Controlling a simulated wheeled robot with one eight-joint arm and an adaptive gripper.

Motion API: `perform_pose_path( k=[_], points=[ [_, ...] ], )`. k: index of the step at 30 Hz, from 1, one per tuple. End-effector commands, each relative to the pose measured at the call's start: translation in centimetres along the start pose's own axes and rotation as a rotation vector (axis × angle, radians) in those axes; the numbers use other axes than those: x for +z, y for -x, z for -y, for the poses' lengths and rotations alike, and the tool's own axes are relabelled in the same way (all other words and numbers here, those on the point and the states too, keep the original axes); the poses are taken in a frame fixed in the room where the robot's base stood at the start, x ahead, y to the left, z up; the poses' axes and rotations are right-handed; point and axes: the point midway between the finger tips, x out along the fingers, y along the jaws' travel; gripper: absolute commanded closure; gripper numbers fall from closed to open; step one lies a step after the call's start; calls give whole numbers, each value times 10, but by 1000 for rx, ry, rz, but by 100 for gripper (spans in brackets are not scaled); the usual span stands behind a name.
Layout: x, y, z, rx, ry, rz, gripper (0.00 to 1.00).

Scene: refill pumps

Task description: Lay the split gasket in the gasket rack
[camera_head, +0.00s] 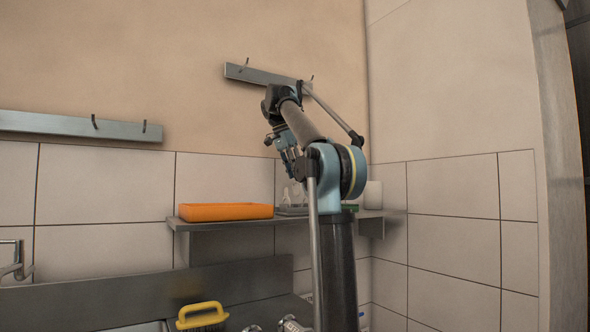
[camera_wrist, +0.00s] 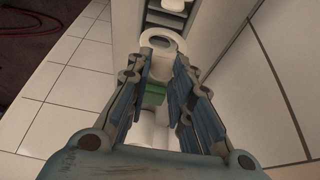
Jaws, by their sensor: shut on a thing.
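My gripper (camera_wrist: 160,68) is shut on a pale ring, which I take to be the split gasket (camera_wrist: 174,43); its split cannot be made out. The ring stands out beyond the fingertips with its hole showing. In the head view my gripper (camera_head: 291,160) points down above the wall shelf, partly hidden by my arm. A grey rack-like holder (camera_wrist: 165,20) with pale pieces lies just beyond the ring in the wrist view, apparently the gasket rack. In the head view a low grey holder (camera_head: 290,211) sits on the shelf under my gripper, partly hidden.
An orange tray (camera_head: 226,212) stands left on the steel shelf (camera_head: 215,226). A green object (camera_wrist: 154,95) and pale cylinders (camera_wrist: 148,130) lie below my fingers in the wrist view. A white cylinder (camera_head: 373,195) stands at the shelf's right end. Hooked rails (camera_head: 75,125) are on the wall.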

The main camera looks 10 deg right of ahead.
Motion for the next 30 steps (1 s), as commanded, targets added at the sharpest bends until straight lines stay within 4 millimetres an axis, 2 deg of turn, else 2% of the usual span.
perform_pose_path(
  k=[18, 30],
  points=[
    [16, -41, 0, 0, -1, 0, 89],
    [20, -52, -1, 1, -2, 0, 89]
  ],
)
